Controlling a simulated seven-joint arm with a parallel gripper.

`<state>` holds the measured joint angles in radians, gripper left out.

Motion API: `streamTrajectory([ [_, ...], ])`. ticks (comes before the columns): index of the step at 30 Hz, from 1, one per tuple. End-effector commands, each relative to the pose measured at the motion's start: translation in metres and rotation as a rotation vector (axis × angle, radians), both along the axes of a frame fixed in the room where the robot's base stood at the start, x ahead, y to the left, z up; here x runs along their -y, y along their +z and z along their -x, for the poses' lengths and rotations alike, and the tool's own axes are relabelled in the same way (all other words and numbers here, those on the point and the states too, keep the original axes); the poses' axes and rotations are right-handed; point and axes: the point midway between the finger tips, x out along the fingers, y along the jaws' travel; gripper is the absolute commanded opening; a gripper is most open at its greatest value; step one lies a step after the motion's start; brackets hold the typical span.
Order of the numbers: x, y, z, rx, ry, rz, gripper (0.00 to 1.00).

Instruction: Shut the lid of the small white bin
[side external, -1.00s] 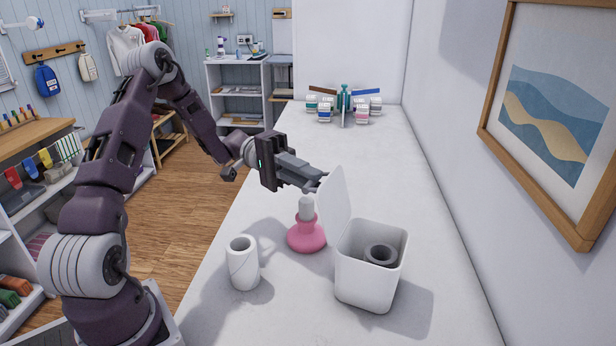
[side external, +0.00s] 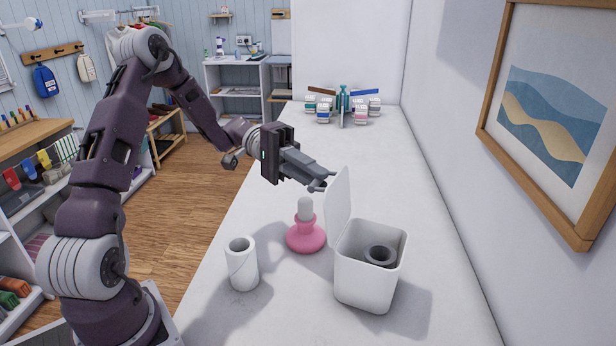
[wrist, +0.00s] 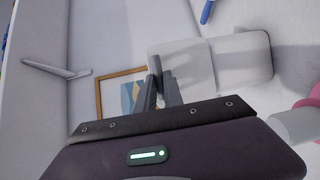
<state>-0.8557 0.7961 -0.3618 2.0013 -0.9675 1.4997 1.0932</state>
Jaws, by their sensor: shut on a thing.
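The small white bin (side external: 365,275) stands open on the counter in the side view, with a dark grey ring-shaped thing (side external: 380,256) inside. Its thin white lid (side external: 339,208) stands nearly upright on the bin's left edge. My gripper (side external: 322,184) is at the lid's upper left edge, its fingers close together on that edge. In the wrist view the fingertips (wrist: 155,66) meet at the left edge of the lid (wrist: 185,62), and a white panel of the bin (wrist: 242,58) lies beside it.
A pink bottle with a white top (side external: 306,235) stands just left of the bin, under my gripper. A white cup-like cylinder (side external: 242,264) is further left. A rack of small containers (side external: 343,106) is at the back. A wall bounds the right; the mid-counter is clear.

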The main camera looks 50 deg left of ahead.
Motion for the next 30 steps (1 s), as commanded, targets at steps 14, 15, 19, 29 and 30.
streamTrajectory([
  [14, 0.044, 0.019, -0.022, -0.186, -0.002, -0.392, 0.0],
  [15, 0.048, 0.02, -0.024, -0.204, -0.002, -0.425, 0.0],
  [19, 0.061, 0.02, -0.03, -0.258, -0.002, -0.536, 0.0],
  [29, 0.094, 0.013, -0.047, -0.398, -0.005, -0.814, 0.0],
  [30, 0.097, 0.011, -0.049, -0.415, -0.004, -0.849, 0.0],
])
